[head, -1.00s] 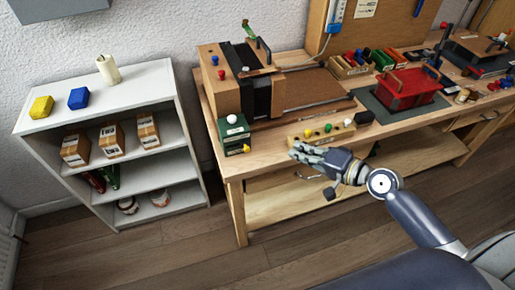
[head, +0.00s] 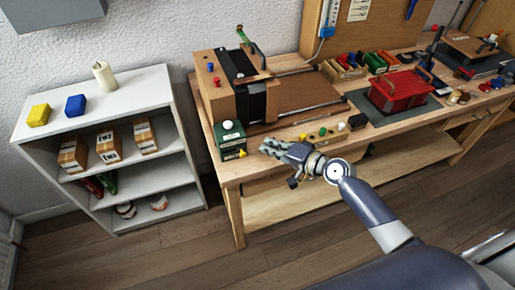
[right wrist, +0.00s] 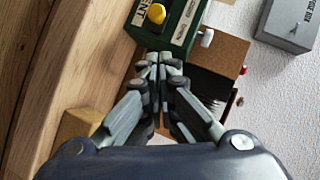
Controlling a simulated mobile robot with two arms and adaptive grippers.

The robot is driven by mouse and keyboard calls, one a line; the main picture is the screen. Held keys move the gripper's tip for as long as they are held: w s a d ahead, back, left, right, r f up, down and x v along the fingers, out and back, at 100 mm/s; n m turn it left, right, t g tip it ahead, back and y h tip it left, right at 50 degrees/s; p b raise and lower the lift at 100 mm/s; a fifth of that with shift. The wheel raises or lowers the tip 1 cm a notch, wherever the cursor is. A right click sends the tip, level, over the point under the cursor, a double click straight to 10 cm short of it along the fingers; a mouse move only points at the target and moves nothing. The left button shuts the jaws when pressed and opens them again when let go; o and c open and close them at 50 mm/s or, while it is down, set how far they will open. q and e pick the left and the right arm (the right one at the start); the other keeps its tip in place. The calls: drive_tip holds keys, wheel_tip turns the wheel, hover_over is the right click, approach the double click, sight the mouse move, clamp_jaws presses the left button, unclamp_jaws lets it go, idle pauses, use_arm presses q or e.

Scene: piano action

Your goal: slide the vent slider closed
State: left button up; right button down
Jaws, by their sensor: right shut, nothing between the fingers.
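The green vent box (head: 229,140) stands at the left front corner of the workbench. It has a white ball knob (head: 227,125) on top and a yellow knob (head: 242,153) low on its front at the right. In the right wrist view the green box (right wrist: 178,32) shows part of a label ending in "ENT", the yellow knob (right wrist: 157,13) and the white knob (right wrist: 206,37). My right gripper (head: 265,147) is shut and empty, just right of the yellow knob. Its fingertips (right wrist: 160,64) point at the box; I cannot tell whether they touch it. My left gripper is not in view.
Behind the green box stands a wooden block with a black bellows (head: 245,85). A wooden strip with coloured knobs (head: 300,138) lies right of the box. A white shelf (head: 95,100) stands left of the bench, with a floor gap between.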

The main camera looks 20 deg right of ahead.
sight(245, 146)
drive_tip(key=shift+w+a+f+p, duration=0.2)
drive_tip(key=shift+a+f, duration=0.15)
drive_tip(key=shift+a, duration=0.3)
drive_tip(key=shift+w+a+f+p, duration=0.2)
drive_tip(key=shift+a+f, duration=0.1)
drive_tip(key=shift+a, duration=0.3)
drive_tip(key=shift+w+a+f+p, duration=0.1)
drive_tip(key=shift+a+f+p, duration=0.2)
drive_tip(key=shift+a, duration=0.35)
